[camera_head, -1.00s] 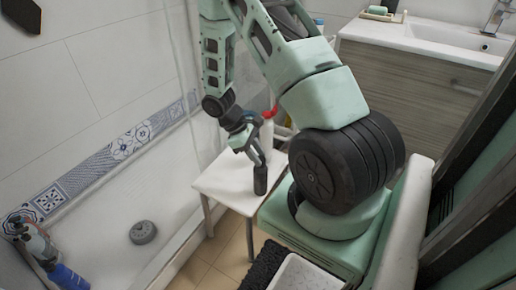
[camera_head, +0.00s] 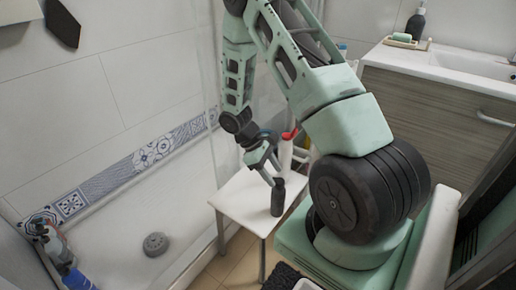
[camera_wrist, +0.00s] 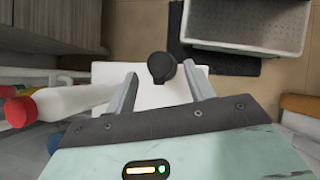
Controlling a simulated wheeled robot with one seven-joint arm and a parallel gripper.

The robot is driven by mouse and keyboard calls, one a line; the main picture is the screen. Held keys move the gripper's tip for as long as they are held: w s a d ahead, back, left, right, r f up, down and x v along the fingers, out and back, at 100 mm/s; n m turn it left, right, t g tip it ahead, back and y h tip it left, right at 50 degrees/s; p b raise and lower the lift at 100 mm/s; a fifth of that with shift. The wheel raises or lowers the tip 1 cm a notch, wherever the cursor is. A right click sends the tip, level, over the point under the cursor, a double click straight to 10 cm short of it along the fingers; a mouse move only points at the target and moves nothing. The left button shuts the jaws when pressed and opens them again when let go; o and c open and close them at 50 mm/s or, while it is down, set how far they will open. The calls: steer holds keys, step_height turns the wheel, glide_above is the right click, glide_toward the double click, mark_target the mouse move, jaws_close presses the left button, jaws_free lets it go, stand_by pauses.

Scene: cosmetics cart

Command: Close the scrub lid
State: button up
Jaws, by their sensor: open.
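The scrub appears to be the dark bottle (camera_head: 278,198) standing upright on a small white table. In the wrist view its round black top (camera_wrist: 161,66) shows from above, between the spread fingertips. Too little detail shows to tell how the lid sits. My gripper (camera_head: 269,168) is close to the bottle's top, pointing down at it. In the wrist view my gripper (camera_wrist: 161,72) is open, with one finger on each side of the bottle's top and gaps beside it. Nothing is held.
A washbasin cabinet (camera_head: 430,105) stands at the right back. A shower tray is at the left.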

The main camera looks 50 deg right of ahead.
steer(key=p+v, duration=0.2)
steer(key=v, duration=1.3)
steer(key=shift+w+r, duration=0.2)
steer(key=shift+r, duration=0.15)
steer(key=shift+a, duration=0.15)
steer(key=s+a+r+n+t, duration=0.15)
steer(key=a+r, duration=0.25)
steer(key=a, duration=0.6)
steer(key=s+a+r+n+t, duration=0.1)
steer(key=s+a+r+t, duration=0.15)
steer(key=a, duration=0.75)
steer(key=s+a+r+n+t+y, duration=0.1)
steer(key=s+a+r+t+y, duration=0.3)
steer(key=s+a, duration=1)
step_height(320, 180, up, 17)
steer(key=s+g+h+p, duration=0.1)
steer(key=p, duration=1.5)
steer(key=shift+s+d+g, duration=0.3)
steer(key=shift+d, duration=0.1)
steer(key=shift+f, duration=0.1)
